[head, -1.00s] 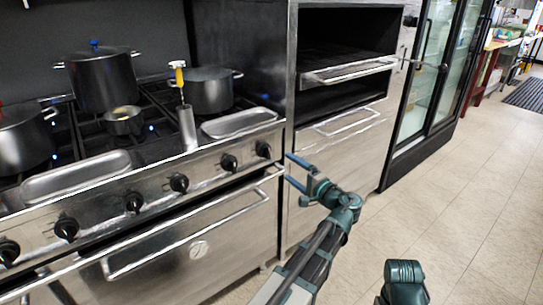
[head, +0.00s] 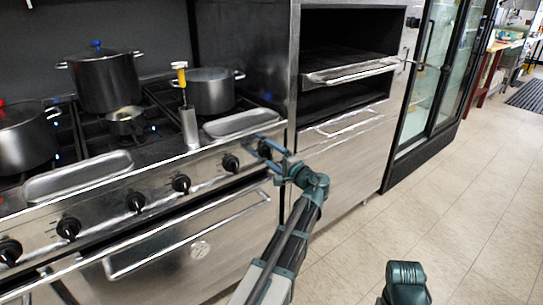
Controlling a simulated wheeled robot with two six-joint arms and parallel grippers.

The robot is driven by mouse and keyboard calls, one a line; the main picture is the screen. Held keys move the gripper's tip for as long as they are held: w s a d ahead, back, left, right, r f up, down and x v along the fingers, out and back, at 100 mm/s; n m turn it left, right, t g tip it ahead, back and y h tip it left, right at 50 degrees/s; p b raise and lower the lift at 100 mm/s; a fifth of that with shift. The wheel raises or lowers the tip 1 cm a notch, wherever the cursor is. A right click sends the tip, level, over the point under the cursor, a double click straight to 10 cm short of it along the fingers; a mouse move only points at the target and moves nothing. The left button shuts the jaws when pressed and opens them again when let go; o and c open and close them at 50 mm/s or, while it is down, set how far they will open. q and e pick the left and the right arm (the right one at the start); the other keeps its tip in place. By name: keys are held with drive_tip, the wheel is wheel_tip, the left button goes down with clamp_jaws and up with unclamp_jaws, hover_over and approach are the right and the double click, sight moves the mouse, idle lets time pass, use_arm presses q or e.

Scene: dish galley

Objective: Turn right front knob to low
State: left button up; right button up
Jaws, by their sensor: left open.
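The stove's front panel carries a row of black knobs. The rightmost knob (head: 264,149) is partly hidden by my left gripper (head: 258,147). The gripper is open, with its blue-grey fingers around or just in front of that knob; I cannot tell whether they touch it. The second knob from the right (head: 231,162) is just left of the fingers and clear of them. The knob's pointer setting is too small to read. My right gripper is not in view; only a teal part of my right arm shows at the bottom.
Pots stand on the burners, including a large lidded pot (head: 106,79) and a wide pot (head: 211,91). A metal tray (head: 241,123) lies along the stove's front edge. The oven handle (head: 187,236) runs below the knobs. The tiled floor (head: 440,210) at the right is clear.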

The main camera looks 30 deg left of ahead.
use_arm(q)
drive_tip(key=shift+c, duration=0.3)
drive_tip(key=c, duration=1.3)
drive_tip(key=shift+n, duration=0.3)
drive_tip(key=n, duration=0.5)
drive_tip(key=shift+n, duration=0.7)
drive_tip(key=o, duration=1.4)
drive_tip(key=shift+c, duration=0.2)
